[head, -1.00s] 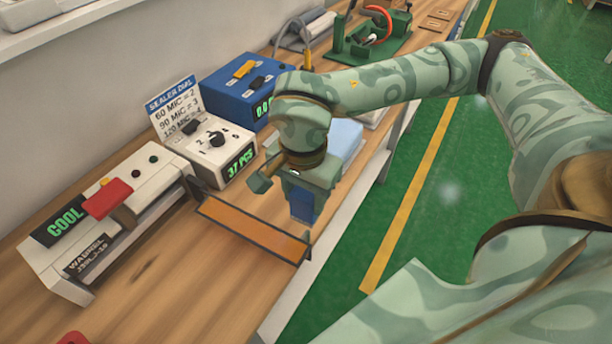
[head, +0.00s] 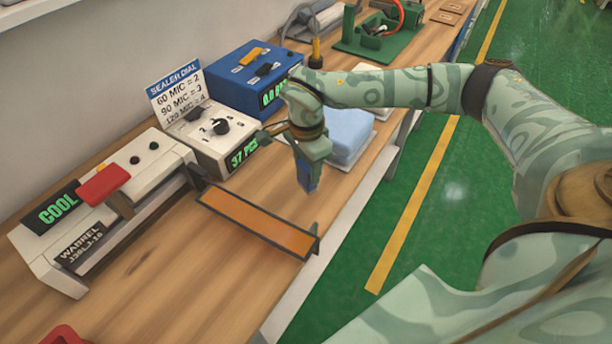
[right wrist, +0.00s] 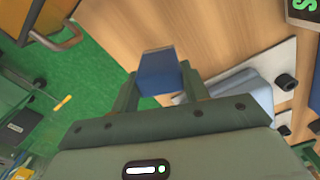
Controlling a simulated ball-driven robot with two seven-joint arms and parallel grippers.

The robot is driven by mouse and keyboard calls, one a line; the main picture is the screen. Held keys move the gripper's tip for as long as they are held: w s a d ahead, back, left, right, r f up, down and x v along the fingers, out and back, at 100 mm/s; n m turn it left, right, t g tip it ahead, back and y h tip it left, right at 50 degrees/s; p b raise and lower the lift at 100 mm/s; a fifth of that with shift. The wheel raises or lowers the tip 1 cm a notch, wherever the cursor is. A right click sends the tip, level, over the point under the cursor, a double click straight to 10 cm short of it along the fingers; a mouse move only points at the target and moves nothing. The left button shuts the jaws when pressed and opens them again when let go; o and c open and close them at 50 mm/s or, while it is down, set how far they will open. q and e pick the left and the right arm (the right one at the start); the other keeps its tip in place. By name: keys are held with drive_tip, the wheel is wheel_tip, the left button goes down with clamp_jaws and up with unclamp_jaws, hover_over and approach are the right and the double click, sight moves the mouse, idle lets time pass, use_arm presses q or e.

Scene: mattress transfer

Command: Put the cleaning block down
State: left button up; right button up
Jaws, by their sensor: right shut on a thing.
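The cleaning block (right wrist: 158,72) is a small blue block between the two fingers of my right gripper (right wrist: 160,88) in the right wrist view. In the head view the right gripper (head: 306,178) points down, with the blue block (head: 306,179) showing at its fingertips. The gripper is shut on the block and appears to hold it above the wooden bench (head: 270,190), behind the orange sealer shelf. The gap under the block is hard to judge. My left gripper is not in view.
The white sealer (head: 110,215) with its orange shelf (head: 255,222) stands at the left front. A dial box (head: 205,140), a blue box (head: 245,85) and a folded light-blue stack (head: 350,135) lie behind. Bare wood lies around the gripper, near the bench's right edge.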

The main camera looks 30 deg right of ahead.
sight(307, 176)
drive_tip(key=f, duration=0.2)
drive_tip(key=f+b, duration=0.1)
drive_tip(key=f, duration=0.1)
drive_tip(key=shift+w+d, duration=0.1)
drive_tip(key=shift+w, duration=0.1)
drive_tip(key=shift+r, duration=0.1)
drive_tip(key=o, duration=1)
drive_tip(key=shift+c, duration=0.2)
wheel_tip(307, 176, up, 12)
drive_tip(key=p, duration=0.3)
drive_tip(key=shift+r, duration=0.1)
